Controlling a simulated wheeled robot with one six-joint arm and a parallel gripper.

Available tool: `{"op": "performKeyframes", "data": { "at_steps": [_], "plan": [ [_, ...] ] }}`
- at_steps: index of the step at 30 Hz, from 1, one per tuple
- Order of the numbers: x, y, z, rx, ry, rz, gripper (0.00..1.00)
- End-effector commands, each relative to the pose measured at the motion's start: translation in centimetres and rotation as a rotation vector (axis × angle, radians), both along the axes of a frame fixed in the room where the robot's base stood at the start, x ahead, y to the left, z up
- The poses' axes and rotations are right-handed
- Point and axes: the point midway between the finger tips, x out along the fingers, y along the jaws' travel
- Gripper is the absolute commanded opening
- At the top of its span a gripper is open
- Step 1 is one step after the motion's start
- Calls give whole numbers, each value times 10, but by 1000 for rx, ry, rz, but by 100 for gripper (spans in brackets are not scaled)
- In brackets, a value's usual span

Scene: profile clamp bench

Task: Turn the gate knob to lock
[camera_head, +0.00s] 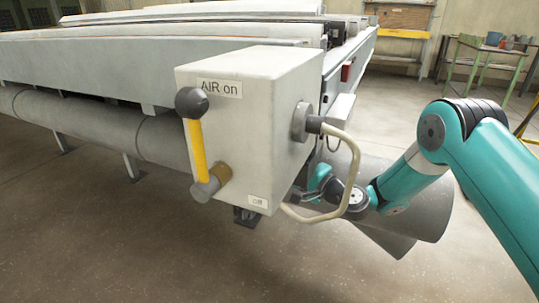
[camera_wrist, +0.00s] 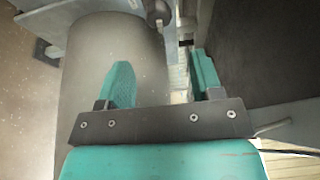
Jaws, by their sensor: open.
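I cannot identify the gate knob for certain in either view. In the wrist view a small dark rounded part (camera_wrist: 158,12) sits at the top edge, beyond my gripper and between the lines of its fingers; I cannot tell if it is the knob. My gripper (camera_wrist: 160,65) is open, its two teal fingers apart with nothing gripped between them. In the head view my gripper (camera_head: 319,178) is low beside the right face of the grey box (camera_head: 245,150), partly hidden by the box and a beige hose.
The box carries an "AIR on" label (camera_head: 220,88), a yellow lever (camera_head: 197,148) with a black ball and a brass fitting (camera_head: 221,173). The beige hose (camera_head: 352,150) loops close to my wrist. A large grey cylinder (camera_head: 425,210) lies behind my wrist. Open floor is at front left.

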Motion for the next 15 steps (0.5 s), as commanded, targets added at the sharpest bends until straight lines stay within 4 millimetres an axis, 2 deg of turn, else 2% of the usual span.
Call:
{"op": "performKeyframes", "data": {
  "at_steps": [1,9,15],
  "plan": [
    [8,11,1,-1,-6,4,60],
    [47,54,-1,-2,-5,3,60],
    [65,72,-1,-2,-2,2,60]
  ]
}}
